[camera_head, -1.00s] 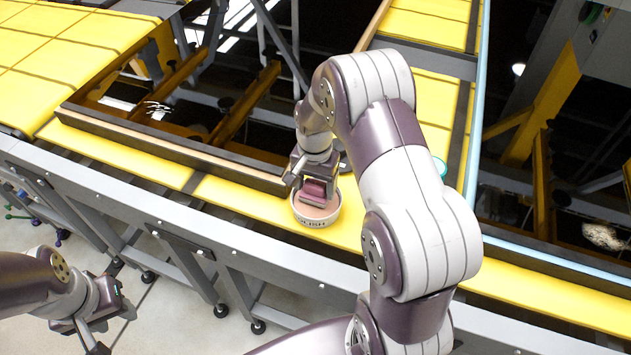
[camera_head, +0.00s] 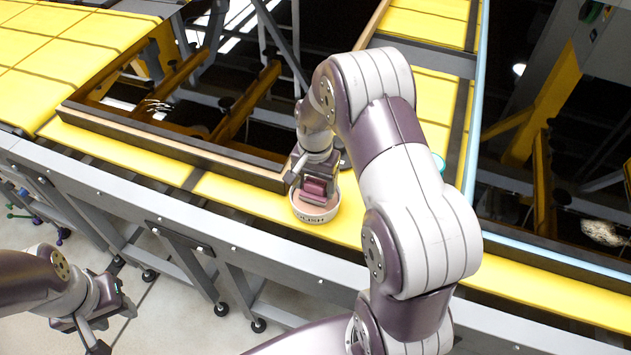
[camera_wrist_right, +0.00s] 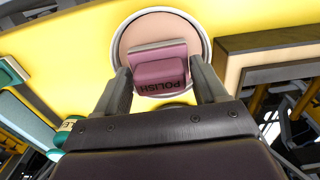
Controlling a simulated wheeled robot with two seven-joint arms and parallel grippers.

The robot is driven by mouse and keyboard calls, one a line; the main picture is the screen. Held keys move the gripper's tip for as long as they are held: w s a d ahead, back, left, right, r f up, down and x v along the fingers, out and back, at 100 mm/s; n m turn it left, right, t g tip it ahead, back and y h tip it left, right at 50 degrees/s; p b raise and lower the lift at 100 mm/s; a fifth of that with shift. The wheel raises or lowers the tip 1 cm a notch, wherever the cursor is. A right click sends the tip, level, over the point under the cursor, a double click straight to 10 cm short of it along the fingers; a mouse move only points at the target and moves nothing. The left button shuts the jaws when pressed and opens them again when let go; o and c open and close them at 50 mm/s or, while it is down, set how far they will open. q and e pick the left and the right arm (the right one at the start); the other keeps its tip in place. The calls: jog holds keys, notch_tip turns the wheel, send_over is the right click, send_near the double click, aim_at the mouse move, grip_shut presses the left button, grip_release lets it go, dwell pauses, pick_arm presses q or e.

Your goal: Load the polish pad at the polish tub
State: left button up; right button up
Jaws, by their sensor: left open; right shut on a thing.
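The polish tub (camera_head: 312,217) is a round white tub with pinkish-tan contents, standing on the yellow bench strip in the head view. It also shows in the right wrist view (camera_wrist_right: 127,52). The polish pad (camera_wrist_right: 161,78) is a mauve block with POLISH lettering. My right gripper (camera_wrist_right: 162,90) is shut on it, a finger on each side. In the head view the pad (camera_head: 316,188) is over the tub; whether it touches the contents I cannot tell. My left gripper (camera_head: 112,325) is open and empty, low at the left, over the floor beside the bench.
A dark-edged frame (camera_head: 180,147) with an opening borders the tub's left side. A green-rimmed round thing (camera_head: 438,162) is partly behind my right arm; a green container (camera_wrist_right: 70,133) shows in the wrist view.

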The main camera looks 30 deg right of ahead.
aim_at(316, 182)
jog(key=shift+f, duration=0.35)
dwell(0.3)
jog(key=shift+f, duration=0.1)
dwell(0.8)
notch_tip(316, 182, up, 7)
jog(key=p, duration=0.6)
dwell(0.6)
